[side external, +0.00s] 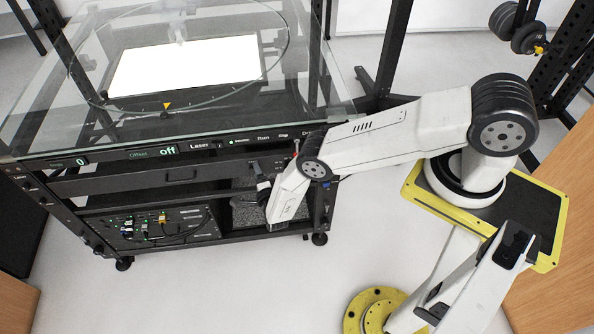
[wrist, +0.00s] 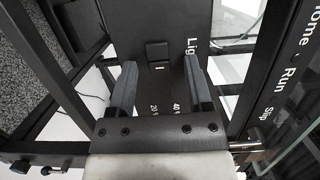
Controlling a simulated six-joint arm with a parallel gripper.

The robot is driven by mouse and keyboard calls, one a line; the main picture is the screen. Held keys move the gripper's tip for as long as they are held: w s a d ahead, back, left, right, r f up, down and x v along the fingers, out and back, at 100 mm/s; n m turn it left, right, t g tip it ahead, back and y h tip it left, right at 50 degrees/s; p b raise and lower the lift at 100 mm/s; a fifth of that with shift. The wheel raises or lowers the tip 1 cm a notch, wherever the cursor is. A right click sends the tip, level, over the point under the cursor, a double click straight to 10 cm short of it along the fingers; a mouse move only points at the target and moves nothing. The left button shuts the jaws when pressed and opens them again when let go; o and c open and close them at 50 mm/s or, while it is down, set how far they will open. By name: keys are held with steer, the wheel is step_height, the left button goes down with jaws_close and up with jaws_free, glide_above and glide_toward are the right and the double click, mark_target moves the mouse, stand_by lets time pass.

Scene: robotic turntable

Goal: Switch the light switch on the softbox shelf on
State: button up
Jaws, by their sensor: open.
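The light switch (wrist: 157,52) is a small black rocker on a dark panel (wrist: 170,20) in the wrist view. The label "Ligh…" is partly visible beside it, with small "20" and "40" marks below. My gripper (wrist: 160,64) is open and empty, its two grey fingers on either side of the switch in the picture. I cannot tell whether they touch the panel. In the side view, the softbox (side external: 185,65) is a bright white sheet under the glass. There, my forearm end reaches the cart's right front, and the switch and fingers cannot be made out.
The glass-topped cart (side external: 165,210) has a front control strip (side external: 150,153) just above the wrist. A black post (side external: 392,50) stands behind the arm. Cart frame bars (wrist: 50,60) lie close to the gripper's left.

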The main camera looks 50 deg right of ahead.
steer(key=v, duration=0.7)
steer(key=shift+s+a, duration=0.25)
steer(key=shift+s, duration=0.1)
